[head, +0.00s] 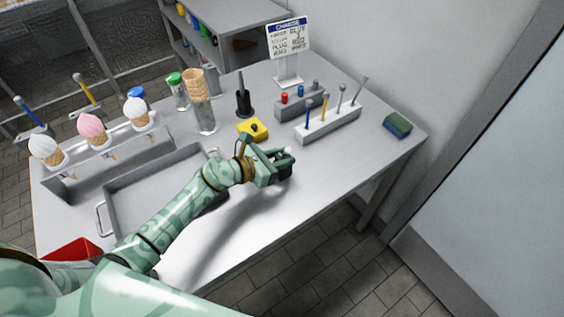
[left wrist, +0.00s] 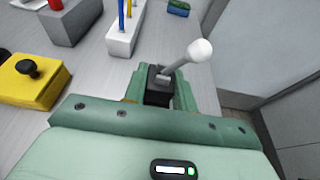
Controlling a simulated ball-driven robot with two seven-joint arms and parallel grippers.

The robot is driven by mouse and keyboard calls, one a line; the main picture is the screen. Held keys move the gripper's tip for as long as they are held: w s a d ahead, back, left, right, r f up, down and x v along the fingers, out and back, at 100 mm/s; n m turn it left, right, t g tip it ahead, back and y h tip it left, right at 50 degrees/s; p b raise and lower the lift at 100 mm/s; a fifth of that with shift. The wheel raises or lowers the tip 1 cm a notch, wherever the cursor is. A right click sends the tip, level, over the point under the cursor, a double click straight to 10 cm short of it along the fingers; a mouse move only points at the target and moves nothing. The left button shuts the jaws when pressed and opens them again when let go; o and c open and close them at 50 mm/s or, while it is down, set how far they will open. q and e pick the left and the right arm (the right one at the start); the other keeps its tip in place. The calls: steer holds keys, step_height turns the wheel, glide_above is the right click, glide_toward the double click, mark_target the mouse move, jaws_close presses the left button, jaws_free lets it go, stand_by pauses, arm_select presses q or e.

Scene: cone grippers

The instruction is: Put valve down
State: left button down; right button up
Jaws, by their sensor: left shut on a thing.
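The valve, a dark block with a grey lever and a white ball knob (left wrist: 200,50), is between the fingers of my left gripper (left wrist: 165,85). In the head view the dark valve (head: 286,172) shows at the end of my left gripper (head: 274,168), low over the right front part of the grey table (head: 330,165). My left gripper is shut on the valve. The lever leans up and to the right in the wrist view. The valve's underside is hidden, so I cannot tell whether it touches the table. My right gripper is not in view.
A yellow block with a black knob (head: 252,129) lies just behind the gripper. A white rack (head: 330,125) and a grey block with coloured pegs (head: 297,104) stand beyond. A sponge (head: 397,125) lies far right. Bare table lies between gripper and sponge; the front edge is close.

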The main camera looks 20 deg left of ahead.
arm_select(q)
steer(key=shift+f, duration=0.5)
steer(key=shift+r, duration=0.15)
steer(key=c, duration=1.1)
jaws_free()
steer(key=shift+s+a+r, duration=0.1)
steer(key=shift+s+a, duration=0.05)
steer(key=shift+a, duration=0.05)
steer(key=p+v, duration=0.1)
steer(key=v, duration=1)
steer(key=shift+s+a, duration=0.15)
steer(key=shift+s, duration=0.05)
